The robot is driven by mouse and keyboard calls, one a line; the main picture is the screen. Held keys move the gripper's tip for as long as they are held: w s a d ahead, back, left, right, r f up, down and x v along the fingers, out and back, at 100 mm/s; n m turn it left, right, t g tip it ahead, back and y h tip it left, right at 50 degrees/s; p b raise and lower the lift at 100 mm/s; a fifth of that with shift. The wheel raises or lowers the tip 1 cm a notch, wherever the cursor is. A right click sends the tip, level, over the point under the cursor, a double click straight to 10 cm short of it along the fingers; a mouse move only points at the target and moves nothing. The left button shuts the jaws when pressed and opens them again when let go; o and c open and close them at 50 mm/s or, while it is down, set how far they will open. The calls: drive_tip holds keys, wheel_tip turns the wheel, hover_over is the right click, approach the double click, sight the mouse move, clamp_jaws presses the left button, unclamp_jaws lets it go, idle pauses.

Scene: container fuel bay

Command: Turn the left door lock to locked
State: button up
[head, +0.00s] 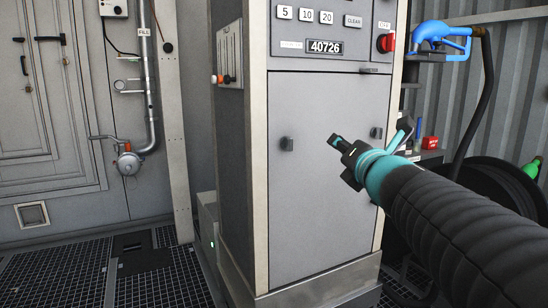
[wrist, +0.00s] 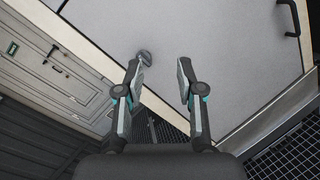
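The left door lock (head: 286,143) is a small dark knob on the left side of the grey lower door (head: 315,220) of the dispenser cabinet. A similar right lock (head: 376,132) sits near the door's right side. How the left lock is turned is too small to tell. My gripper (head: 345,147) is in front of the door, right of the left lock in the head view. In the wrist view my gripper (wrist: 160,67) is open and empty. A dark round knob, seemingly the left lock (wrist: 145,56), shows just beyond the left fingertip, with no clear contact.
Above the door is a panel with buttons and a 40726 display (head: 325,47). A red knob (head: 386,43) and a blue nozzle (head: 440,38) are to the right. A grey wall door (head: 30,110) and a pipe (head: 150,90) are left. The floor is dark grating (head: 55,270).

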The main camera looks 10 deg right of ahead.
sight(292, 140)
drive_tip(key=w+a+n+y, duration=0.1)
drive_tip(key=w+a+n, duration=0.1)
drive_tip(key=w, duration=0.3)
drive_tip(key=w+a+f+n+y+b, duration=0.1)
drive_tip(key=w+a+n+y, duration=0.1)
drive_tip(key=w+n, duration=0.3)
drive_tip(key=w+a+n+g+y, duration=0.1)
drive_tip(key=w+a+n+y, duration=0.1)
drive_tip(key=w+a+n, duration=0.1)
drive_tip(key=shift+w+a+f+n+b, duration=0.1)
drive_tip(key=shift+w+f+n+b, duration=0.15)
drive_tip(key=shift+w, duration=0.35)
drive_tip(key=shift+w+a+f+n+b, duration=0.1)
drive_tip(key=shift+w+n, duration=0.25)
drive_tip(key=shift+w, duration=0.2)
clamp_jaws()
